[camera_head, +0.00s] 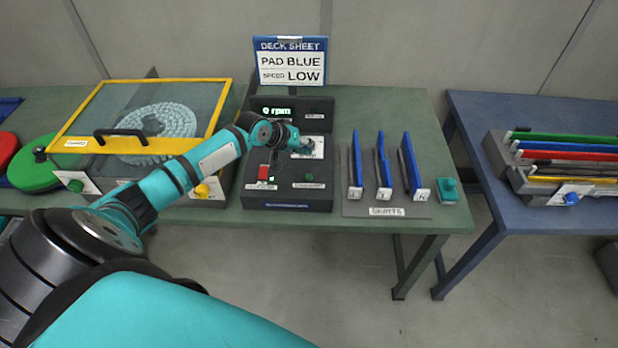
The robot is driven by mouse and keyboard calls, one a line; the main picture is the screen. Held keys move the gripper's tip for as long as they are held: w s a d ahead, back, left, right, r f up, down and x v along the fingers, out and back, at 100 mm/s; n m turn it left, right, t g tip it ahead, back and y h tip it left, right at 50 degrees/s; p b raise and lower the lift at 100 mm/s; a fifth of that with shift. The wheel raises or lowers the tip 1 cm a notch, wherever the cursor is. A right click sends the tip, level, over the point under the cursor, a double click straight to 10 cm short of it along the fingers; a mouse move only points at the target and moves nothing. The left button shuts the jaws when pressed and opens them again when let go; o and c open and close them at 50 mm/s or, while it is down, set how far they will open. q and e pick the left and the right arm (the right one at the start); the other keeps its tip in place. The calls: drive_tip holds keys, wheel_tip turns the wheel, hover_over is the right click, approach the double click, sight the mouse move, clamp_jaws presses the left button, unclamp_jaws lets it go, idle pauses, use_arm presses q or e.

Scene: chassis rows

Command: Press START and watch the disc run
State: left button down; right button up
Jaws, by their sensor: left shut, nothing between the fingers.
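The control console (260,200) stands mid-table, and its display (277,111) reads 0 rpm. A red control (263,172) and a small green button (309,177) are on its lower front; their labels are too small to read, so I cannot tell which is START. My left gripper (304,147) is shut and empty, in front of the console's upper right, beside a white plate (319,147) that it partly covers. I cannot tell whether it touches the console. The pale toothed disc (160,118) lies under the closed clear cover with a yellow frame (190,80). My right gripper is not in view.
A deck sheet (290,62) behind the console reads PAD BLUE, SPEED LOW. Green (38,168) and red pads lie far left. A blue table (480,120) holds a rack of coloured strips.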

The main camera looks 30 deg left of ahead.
use_arm(q)
drive_tip(key=b, duration=0.6)
hover_over(307, 175)
wheel_tip(307, 175, down, 6)
drive_tip(key=shift+w+f, duration=0.1)
drive_tip(key=shift+f, duration=0.9)
drive_tip(key=shift+f+b, duration=0.15)
drive_tip(key=shift+b, duration=0.15)
drive_tip(key=shift+f, duration=0.3)
